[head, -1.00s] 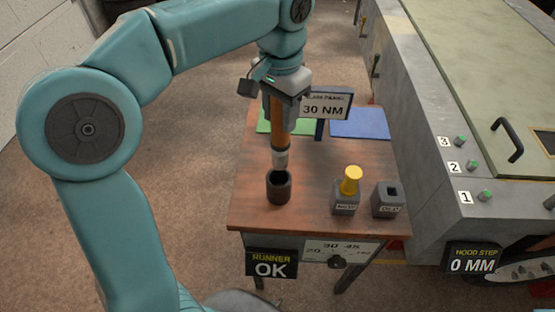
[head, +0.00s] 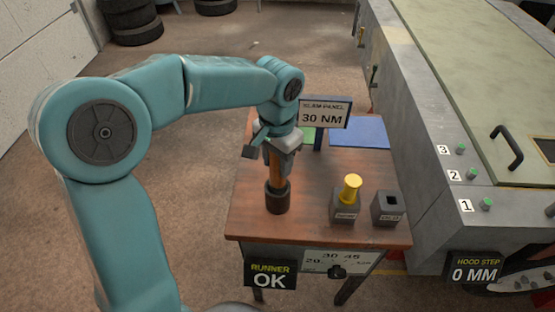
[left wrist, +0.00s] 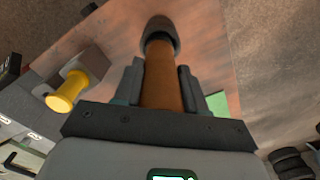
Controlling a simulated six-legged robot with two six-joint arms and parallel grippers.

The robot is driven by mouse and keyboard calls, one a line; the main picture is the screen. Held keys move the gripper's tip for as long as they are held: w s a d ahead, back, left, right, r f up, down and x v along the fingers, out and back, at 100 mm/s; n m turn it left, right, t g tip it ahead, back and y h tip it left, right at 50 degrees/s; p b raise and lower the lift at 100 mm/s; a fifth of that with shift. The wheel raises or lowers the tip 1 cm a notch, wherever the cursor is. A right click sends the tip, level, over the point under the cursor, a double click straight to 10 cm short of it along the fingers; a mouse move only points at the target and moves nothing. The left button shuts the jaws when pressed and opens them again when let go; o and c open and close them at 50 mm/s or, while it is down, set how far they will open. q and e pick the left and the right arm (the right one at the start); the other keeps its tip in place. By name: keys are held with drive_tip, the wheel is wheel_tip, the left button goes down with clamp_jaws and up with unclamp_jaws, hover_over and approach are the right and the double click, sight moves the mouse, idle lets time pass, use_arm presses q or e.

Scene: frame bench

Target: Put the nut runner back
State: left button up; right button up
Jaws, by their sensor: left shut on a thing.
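The nut runner (head: 275,168) has an orange-brown body and stands upright, its lower end inside the dark round holder (head: 277,198) on the wooden table. My left gripper (head: 276,152) is shut around the upper part of its body. In the left wrist view the nut runner (left wrist: 162,75) runs between the two fingers (left wrist: 162,85) into the dark holder (left wrist: 160,33). The tip is hidden inside the holder. My right gripper is not in view.
On the wooden table (head: 310,222), a yellow piece (head: 350,187) stands in a grey block (head: 344,212), beside another grey block with a square hole (head: 388,209). A 30 NM sign (head: 320,115) and blue mat (head: 358,131) are behind. A sign (head: 270,275) reads RUNNER OK.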

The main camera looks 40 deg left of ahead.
use_arm(q)
drive_tip(key=o, duration=0.7)
drive_tip(key=shift+f, duration=0.2)
drive_tip(key=o, duration=0.5)
drive_tip(key=shift+c, duration=0.2)
drive_tip(key=shift+r, duration=0.1)
drive_tip(key=shift+r, duration=0.25)
drive_tip(key=shift+w+r, duration=0.1)
drive_tip(key=shift+r, duration=0.25)
wheel_tip(320, 180, up, 11)
drive_tip(key=shift+r+p, duration=0.1)
drive_tip(key=shift+p, duration=0.45)
